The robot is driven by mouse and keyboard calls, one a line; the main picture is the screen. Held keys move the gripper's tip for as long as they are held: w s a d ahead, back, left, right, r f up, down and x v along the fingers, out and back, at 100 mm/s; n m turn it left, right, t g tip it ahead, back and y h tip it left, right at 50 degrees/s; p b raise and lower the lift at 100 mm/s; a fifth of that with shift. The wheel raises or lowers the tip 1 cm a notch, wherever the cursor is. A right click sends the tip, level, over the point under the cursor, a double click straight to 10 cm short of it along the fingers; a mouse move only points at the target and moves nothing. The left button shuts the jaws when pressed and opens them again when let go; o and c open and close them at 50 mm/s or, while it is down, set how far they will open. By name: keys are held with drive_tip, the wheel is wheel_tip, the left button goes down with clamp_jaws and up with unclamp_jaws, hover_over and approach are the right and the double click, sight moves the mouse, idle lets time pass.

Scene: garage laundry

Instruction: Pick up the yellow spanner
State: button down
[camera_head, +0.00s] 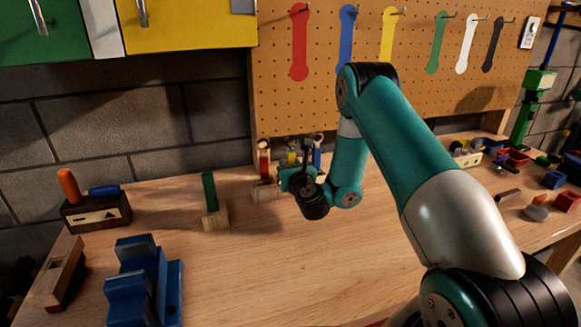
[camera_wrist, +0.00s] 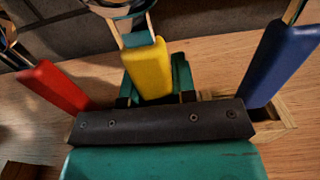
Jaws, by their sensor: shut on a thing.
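The yellow spanner (camera_wrist: 148,70) stands upright between the red and blue spanners. In the wrist view its yellow handle sits between the teal and dark fingers of my gripper (camera_wrist: 155,88), which is shut on it. In the head view my gripper (camera_head: 297,180) is at the spanner rack near the back of the bench. Only a little of the yellow spanner (camera_head: 292,156) shows there behind the gripper. Its lower end is hidden by my gripper in both views.
The red spanner (camera_wrist: 55,86) and blue spanner (camera_wrist: 282,62) stand close on either side in the wooden rack (camera_wrist: 272,128). A green-handled tool (camera_head: 209,190) in a wooden block stands to the left. A blue vise (camera_head: 150,280) is at front left. The pegboard (camera_head: 330,95) rises behind.

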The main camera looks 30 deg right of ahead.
drive_tip(key=shift+r, duration=0.1)
wheel_tip(320, 180, up, 20)
drive_tip(key=p, duration=2)
